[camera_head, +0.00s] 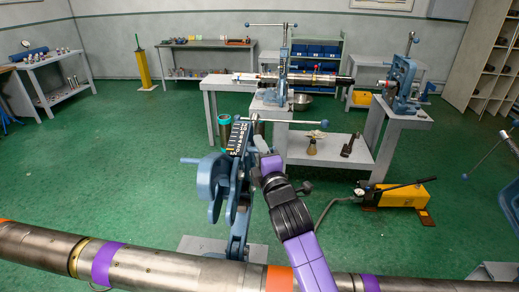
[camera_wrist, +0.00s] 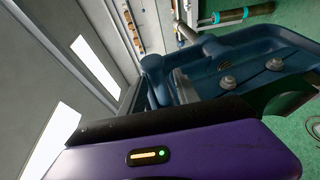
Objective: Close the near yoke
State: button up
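A blue pipe vise (camera_head: 216,180) stands in the middle foreground of the head view, on a post behind the long pipe. Its curved frame, a side handle and a black marked plate (camera_head: 238,138) show; the frame looks swung up and off the pipe. My gripper (camera_head: 266,163) is at the right side of this blue casting, close to it; contact cannot be told. In the wrist view a blue casting (camera_wrist: 235,50) with bolts fills the upper right, just beyond my purple and black gripper body. The fingertips are hidden there, so their opening does not show.
A long steel pipe (camera_head: 170,268) with orange and purple bands crosses the front. Part of another blue vise (camera_head: 511,205) is at the right edge. A yellow pump (camera_head: 400,195) lies on the green floor. Benches with a clamped pipe (camera_head: 335,80) stand behind.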

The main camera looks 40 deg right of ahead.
grip_shut()
dwell(1.4)
